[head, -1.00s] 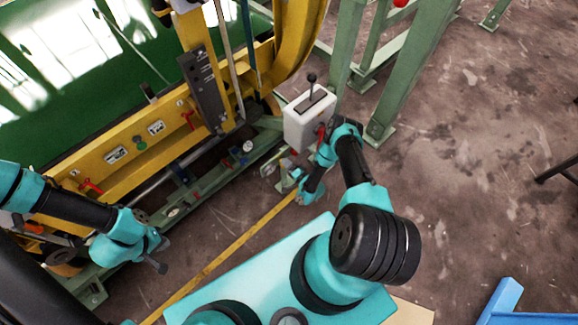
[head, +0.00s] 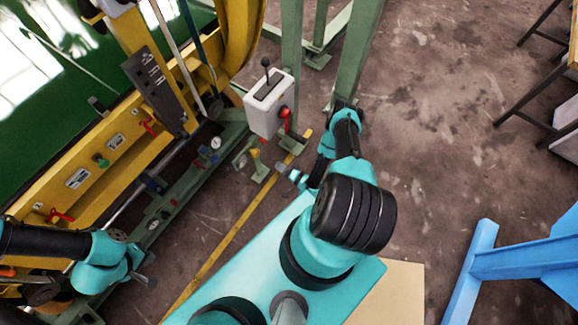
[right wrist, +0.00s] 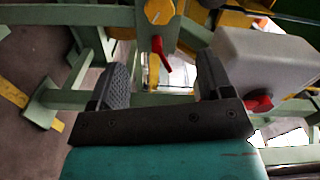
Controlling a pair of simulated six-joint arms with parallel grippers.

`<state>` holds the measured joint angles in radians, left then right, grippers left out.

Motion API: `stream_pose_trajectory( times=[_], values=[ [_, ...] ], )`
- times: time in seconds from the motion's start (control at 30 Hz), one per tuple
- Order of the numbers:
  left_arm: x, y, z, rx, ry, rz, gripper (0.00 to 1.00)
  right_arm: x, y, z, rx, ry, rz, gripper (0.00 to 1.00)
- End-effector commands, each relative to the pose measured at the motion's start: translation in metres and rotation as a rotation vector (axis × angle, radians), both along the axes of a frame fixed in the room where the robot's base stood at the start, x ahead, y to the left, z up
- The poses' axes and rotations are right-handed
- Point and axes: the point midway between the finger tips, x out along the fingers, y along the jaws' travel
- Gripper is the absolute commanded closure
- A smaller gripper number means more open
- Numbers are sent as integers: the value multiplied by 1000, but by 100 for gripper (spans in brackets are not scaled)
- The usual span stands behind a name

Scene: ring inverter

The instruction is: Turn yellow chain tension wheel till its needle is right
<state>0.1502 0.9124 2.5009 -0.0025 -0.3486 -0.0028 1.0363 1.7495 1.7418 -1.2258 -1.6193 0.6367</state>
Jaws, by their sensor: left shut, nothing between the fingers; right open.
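A small yellow part, which looks like the chain tension wheel (head: 254,153), sits on a green post low beside the machine in the head view. A yellow round part (right wrist: 159,11) with a red handle (right wrist: 161,52) below it shows at the top of the right wrist view; I cannot tell if it is the same part. My right gripper (head: 290,173) is open and empty, just right of the post; its two dark fingers (right wrist: 162,82) stand apart. A white gauge (head: 215,143) is on the green beam; its needle is too small to read. My left gripper (head: 149,271) is shut and empty at the lower left.
A white lever box (head: 269,103) with a red handle (head: 286,119) stands behind the right gripper. Green frame legs (head: 354,60) rise behind it. The yellow machine (head: 105,160) fills the left. Blue steelwork (head: 500,262) stands at right, with open floor between.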

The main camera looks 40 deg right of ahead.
Motion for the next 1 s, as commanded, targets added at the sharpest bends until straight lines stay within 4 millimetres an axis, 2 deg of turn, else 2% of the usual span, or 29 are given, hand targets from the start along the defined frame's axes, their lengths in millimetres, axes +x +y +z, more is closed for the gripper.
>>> stream_pose_trajectory(
  times=[0.1, 0.33, 1.0],
  values=[
    [0, 0, 0, 0, 0, 0, 100, -18, -4, 0, 1, 1, -4, 27],
    [0, 0, 0, 0, 0, 0, 100, -39, -8, 0, 1, 1, -1, 27],
    [0, 0, 0, 0, 0, 0, 100, -40, -9, 1, -7, 6, 5, 27]
  ],
)
